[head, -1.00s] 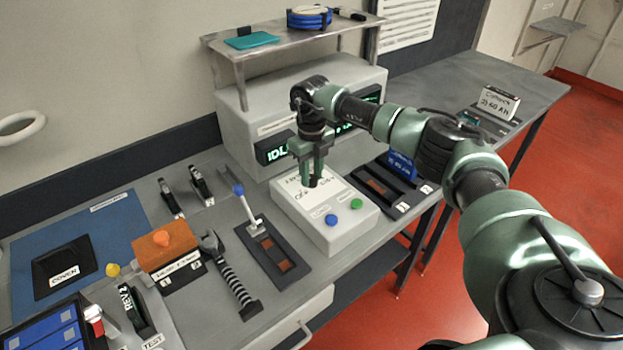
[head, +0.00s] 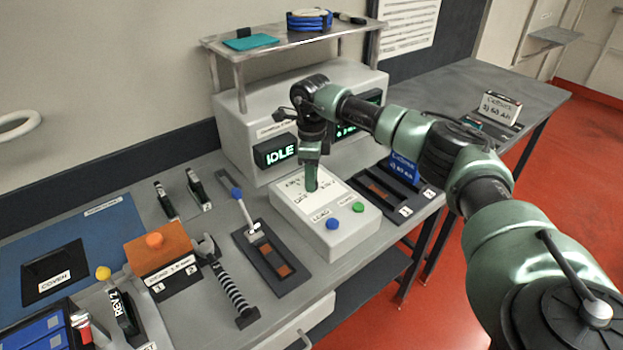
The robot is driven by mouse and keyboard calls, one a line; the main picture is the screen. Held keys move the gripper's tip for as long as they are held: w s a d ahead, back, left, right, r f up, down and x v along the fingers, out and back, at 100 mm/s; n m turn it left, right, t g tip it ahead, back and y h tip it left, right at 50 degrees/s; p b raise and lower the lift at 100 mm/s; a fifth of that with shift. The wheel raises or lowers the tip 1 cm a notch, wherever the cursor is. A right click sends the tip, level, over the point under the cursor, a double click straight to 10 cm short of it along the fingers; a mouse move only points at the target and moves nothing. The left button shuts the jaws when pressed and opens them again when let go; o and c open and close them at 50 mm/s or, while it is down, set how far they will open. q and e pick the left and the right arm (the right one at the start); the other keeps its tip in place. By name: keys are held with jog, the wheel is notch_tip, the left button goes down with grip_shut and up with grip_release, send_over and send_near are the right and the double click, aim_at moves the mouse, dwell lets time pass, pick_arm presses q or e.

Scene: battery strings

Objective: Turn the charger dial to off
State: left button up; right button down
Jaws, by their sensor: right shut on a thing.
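The charger control box (head: 352,238) is a pale box with a white sloped top, a blue button (head: 333,223) and a green button (head: 358,208). My right gripper (head: 311,186) points down onto the upper part of that top, at the dial's place among printed labels. It is seen edge-on and is shut on the dial, which its fingers hide, so the dial's pointing direction cannot be read. The display (head: 276,151) behind reads IDLE. My left gripper is out of view.
A lever slot with a blue-tipped handle (head: 237,193) stands left of the box. A dark tray (head: 397,199) with a blue card lies close on its right. A large grey cabinet (head: 235,135) under a metal shelf (head: 335,32) stands behind.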

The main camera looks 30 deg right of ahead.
jog(key=shift+r, duration=0.1)
dwell(0.5)
jog(key=c, duration=1.1)
grip_release()
notch_tip(320, 180, up, 8)
jog(key=shift+f+b, duration=0.1)
jog(key=shift+b, duration=0.85)
jog(key=shift+f, duration=0.1)
